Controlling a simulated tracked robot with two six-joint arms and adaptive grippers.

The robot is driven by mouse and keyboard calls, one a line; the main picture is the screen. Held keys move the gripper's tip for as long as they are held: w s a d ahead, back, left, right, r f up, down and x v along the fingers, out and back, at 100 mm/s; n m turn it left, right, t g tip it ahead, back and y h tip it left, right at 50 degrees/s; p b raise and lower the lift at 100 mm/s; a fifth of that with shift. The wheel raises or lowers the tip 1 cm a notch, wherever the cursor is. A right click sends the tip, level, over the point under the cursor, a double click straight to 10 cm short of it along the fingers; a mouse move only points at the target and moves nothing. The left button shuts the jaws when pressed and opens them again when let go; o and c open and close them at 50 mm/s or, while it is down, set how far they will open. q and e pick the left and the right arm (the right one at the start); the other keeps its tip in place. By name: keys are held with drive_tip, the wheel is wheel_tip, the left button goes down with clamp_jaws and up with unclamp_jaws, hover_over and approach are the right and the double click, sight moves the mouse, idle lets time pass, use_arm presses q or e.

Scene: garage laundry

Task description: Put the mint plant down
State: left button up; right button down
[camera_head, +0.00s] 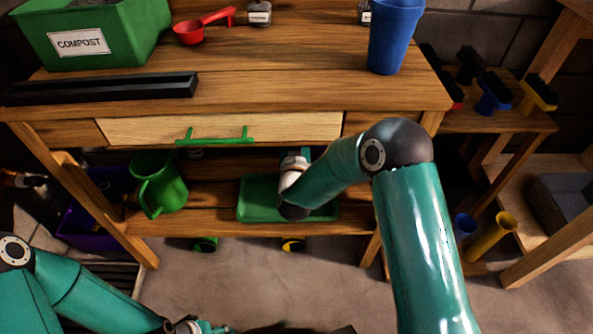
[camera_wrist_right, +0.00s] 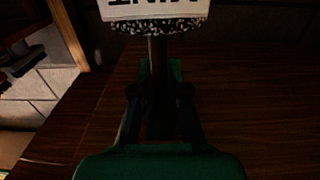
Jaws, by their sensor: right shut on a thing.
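The mint plant (camera_wrist_right: 155,12) shows at the top edge of the right wrist view as a white label with upside-down dark letters and a speckled band below it. My right gripper (camera_wrist_right: 160,78) is shut on a dark, narrow part of it; the rest of the plant is cut off. In the head view my right arm reaches under the workbench, over a green tray (camera_head: 250,200) on the lower shelf. The arm hides the gripper's fingers and the plant there. My left gripper (camera_head: 195,327) is cut off at the bottom edge, and its jaws are unclear.
A green watering can (camera_head: 163,187) stands left of the tray on the lower shelf (camera_head: 190,223). A drawer (camera_head: 225,128) with a green handle is above. The compost box (camera_head: 95,35), a red scoop (camera_head: 200,28) and a blue cup (camera_head: 394,38) are on the benchtop.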

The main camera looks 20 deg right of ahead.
wheel_tip(320, 180, down, 2)
drive_tip(key=shift+f+b, duration=0.2)
drive_tip(key=shift+b, duration=0.8)
drive_tip(key=r+p, duration=0.1)
drive_tip(key=p, duration=0.5)
drive_tip(key=shift+s+y+p, duration=0.15)
drive_tip(key=shift+y+p, duration=0.15)
drive_tip(key=shift+p, duration=0.05)
drive_tip(key=shift+f+p, duration=0.15)
drive_tip(key=shift+p, duration=0.15)
wheel_tip(320, 180, down, 10)
drive_tip(key=b, duration=0.2)
drive_tip(key=shift+f+b, duration=0.15)
drive_tip(key=shift+b, duration=0.15)
drive_tip(key=shift+s, duration=0.1)
drive_tip(key=shift+f, duration=0.15)
drive_tip(key=c, duration=1.2)
unclamp_jaws()
